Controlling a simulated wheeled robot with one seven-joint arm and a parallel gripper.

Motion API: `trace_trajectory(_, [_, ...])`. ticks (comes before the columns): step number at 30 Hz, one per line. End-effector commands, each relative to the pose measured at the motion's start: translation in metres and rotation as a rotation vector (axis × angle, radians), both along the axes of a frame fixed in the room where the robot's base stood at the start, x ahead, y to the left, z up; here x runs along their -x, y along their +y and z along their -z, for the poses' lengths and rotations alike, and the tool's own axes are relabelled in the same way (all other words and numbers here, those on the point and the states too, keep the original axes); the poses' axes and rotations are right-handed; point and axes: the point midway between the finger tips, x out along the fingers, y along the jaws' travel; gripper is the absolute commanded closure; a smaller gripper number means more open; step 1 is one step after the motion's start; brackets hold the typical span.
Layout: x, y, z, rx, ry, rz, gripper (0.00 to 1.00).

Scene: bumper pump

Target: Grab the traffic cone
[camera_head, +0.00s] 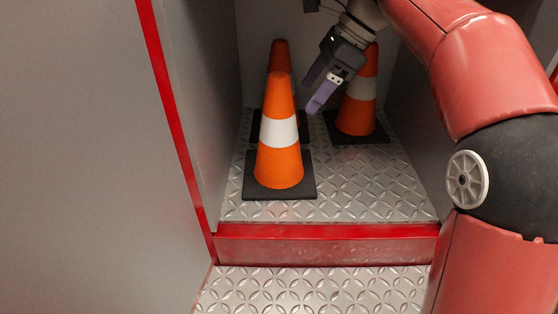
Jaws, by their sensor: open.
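An orange traffic cone (277,165) with a white band and a black square base stands upright at the front of the metal-floored compartment. A second cone (277,55) stands behind it and is mostly hidden by it. A third cone (357,118) stands at the back right, partly hidden by my arm's end. My gripper (315,92) has purple fingers and points down and to the left, between the front cone and the right cone. It is open and holds nothing. I cannot tell whether a finger touches a cone.
Grey walls (205,110) close in the compartment on both sides. A red-edged step (325,245) drops to a lower tread-plate floor (310,290). Bare tread-plate floor (370,190) lies right of the front cone. My red arm fills the right side.

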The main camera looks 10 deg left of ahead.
Motion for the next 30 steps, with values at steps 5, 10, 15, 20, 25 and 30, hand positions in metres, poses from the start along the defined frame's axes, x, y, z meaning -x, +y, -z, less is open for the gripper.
trace_trajectory(5, [0.003, 0.014, 0.000, 0.000, 0.001, 0.000, 0.17])
trace_trajectory(10, [0.006, 0.025, 0.000, 0.000, 0.001, -0.003, 0.17])
trace_trajectory(15, [0.012, 0.048, 0.007, 0.000, 0.003, -0.003, 0.17])
trace_trajectory(20, [0.014, 0.057, 0.026, -0.001, 0.001, 0.000, 0.17])
trace_trajectory(25, [0.014, 0.058, 0.026, 0.000, 0.000, 0.000, 0.17])
trace_trajectory(30, [0.014, 0.058, 0.026, 0.000, 0.000, 0.000, 0.31])
